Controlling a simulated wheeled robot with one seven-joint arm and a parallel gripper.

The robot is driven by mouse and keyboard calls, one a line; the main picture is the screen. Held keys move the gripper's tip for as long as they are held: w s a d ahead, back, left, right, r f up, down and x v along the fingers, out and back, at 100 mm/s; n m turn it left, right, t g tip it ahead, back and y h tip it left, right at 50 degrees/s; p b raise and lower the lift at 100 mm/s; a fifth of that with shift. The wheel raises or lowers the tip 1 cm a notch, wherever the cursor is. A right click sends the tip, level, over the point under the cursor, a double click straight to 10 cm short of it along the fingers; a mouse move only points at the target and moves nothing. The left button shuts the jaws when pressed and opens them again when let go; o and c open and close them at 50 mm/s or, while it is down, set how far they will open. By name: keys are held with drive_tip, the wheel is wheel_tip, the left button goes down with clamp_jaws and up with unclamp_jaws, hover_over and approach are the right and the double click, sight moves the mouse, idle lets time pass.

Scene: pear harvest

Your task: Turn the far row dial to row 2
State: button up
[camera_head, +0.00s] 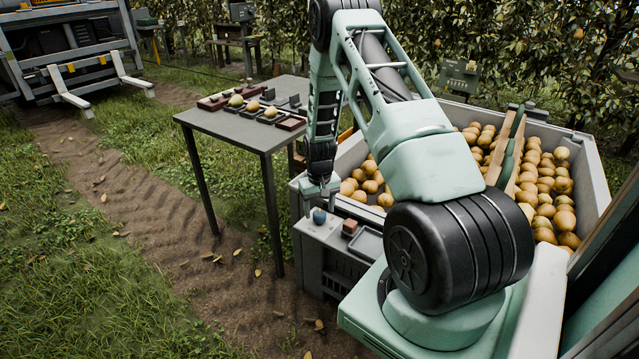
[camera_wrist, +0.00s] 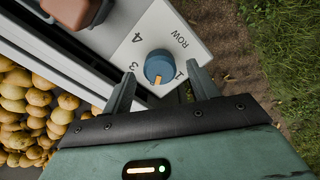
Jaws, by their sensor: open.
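The row dial is a round blue knob (camera_head: 319,216) on the grey panel at the crate's near left corner. In the wrist view the dial (camera_wrist: 158,65) sits on a pale plate marked ROW, with 1, 3 and 4 readable. Its orange mark points toward the picture's bottom, between the 3 and the 1. I cannot read a 2 there. My gripper (camera_wrist: 161,70) is open, with one finger on each side of the dial. I cannot tell whether the fingers touch it. In the head view my gripper (camera_head: 320,190) is just above the dial.
A reddish-brown block (camera_head: 350,227) stands on the panel beside the dial. The large crate (camera_head: 590,165) full of pears is behind and right. A grey table (camera_head: 225,127) with trays and fruit stands to the left. Grass and a dirt track lie open at left.

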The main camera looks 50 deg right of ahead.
sight(319, 213)
wheel_tip(319, 213, up, 16)
drive_tip(key=p, duration=0.1)
idle(0.7)
drive_tip(key=s+a+r+n+p, duration=0.15)
drive_tip(key=a+r, duration=0.35)
drive_tip(key=a, duration=0.5)
drive_tip(key=a+r+n+y+p, duration=0.1)
drive_tip(key=a+r+n+p, duration=0.3)
drive_tip(key=a, duration=0.6)
drive_tip(key=s+a+r+n+p, duration=0.1)
drive_tip(key=a+r, duration=0.5)
drive_tip(key=a, duration=0.3)
drive_tip(key=s+a+r+n+p, duration=0.2)
drive_tip(key=s+a+r+n, duration=0.1)
drive_tip(key=s+a, duration=0.4)
drive_tip(key=s+a+r+n+p, duration=0.2)
drive_tip(key=s+a+r, duration=0.3)
drive_tip(key=s, duration=0.8)
drive_tip(key=a+n, duration=0.1)
drive_tip(key=a, duration=0.2)
drive_tip(key=shift+s+r+n+p, duration=0.25)
drive_tip(key=shift+r+n+p, duration=0.1)
drive_tip(key=shift+p, duration=0.05)
